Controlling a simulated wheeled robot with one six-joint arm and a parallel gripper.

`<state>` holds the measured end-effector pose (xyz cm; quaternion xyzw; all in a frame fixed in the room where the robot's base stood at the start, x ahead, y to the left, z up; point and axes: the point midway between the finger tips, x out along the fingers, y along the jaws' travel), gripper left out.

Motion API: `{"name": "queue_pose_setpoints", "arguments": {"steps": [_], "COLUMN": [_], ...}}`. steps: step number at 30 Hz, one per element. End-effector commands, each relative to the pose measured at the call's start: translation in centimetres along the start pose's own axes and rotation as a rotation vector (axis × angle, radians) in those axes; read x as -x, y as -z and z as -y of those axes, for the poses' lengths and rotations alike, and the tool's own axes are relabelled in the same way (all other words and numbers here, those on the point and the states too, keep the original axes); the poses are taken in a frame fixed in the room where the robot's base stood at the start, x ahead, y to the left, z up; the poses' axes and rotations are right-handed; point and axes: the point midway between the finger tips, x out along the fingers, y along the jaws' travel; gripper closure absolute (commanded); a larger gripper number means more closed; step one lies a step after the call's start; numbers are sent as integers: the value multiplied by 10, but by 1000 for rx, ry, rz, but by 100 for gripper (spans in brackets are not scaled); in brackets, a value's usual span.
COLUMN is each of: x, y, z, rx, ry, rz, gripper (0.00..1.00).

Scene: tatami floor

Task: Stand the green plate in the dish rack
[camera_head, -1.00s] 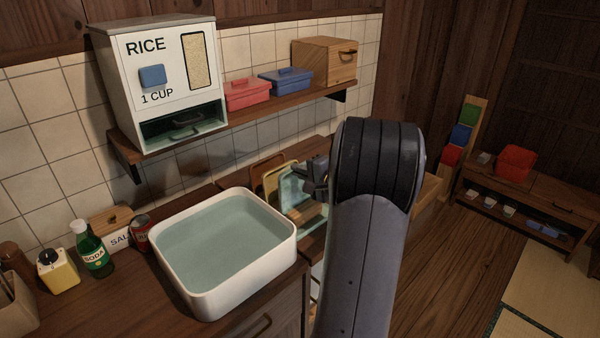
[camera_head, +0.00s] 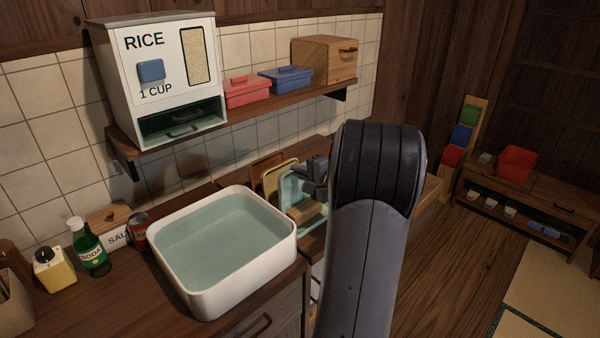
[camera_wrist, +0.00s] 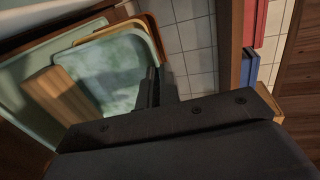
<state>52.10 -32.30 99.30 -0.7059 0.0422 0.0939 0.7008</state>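The green plate (camera_wrist: 108,72) is pale, marbled and rounded-square. It is tilted near upright, in front of a yellow-edged plate. In the head view the green plate (camera_head: 289,183) shows beyond the sink basin, partly hidden by my arm. My gripper (camera_wrist: 159,86) is at the plate's right edge in the wrist view, its dark fingers seemingly closed on that edge. In the head view my gripper (camera_head: 316,172) is beside the plate. A pale green tray (camera_wrist: 22,62) with a wooden block (camera_wrist: 58,97) is at the left; I cannot tell whether it is the dish rack's base.
A white basin of water (camera_head: 287,247) stands on the counter close by. A shelf (camera_head: 240,123) with a rice dispenser, two lidded boxes and a wooden box overhangs behind. A brown board (camera_head: 262,168) and yellow-edged plate (camera_head: 270,184) lean by the tiled wall.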

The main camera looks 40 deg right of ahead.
Motion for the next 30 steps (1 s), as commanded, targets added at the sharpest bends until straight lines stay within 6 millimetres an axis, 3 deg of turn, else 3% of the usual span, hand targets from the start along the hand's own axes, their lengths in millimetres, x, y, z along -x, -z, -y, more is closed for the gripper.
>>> {"name": "queue_pose_setpoints", "arguments": {"steps": [30], "x": [-2], "y": [0], "z": [-9], "rx": [2], "ry": [2], "rz": [-1], "gripper": [100]}}
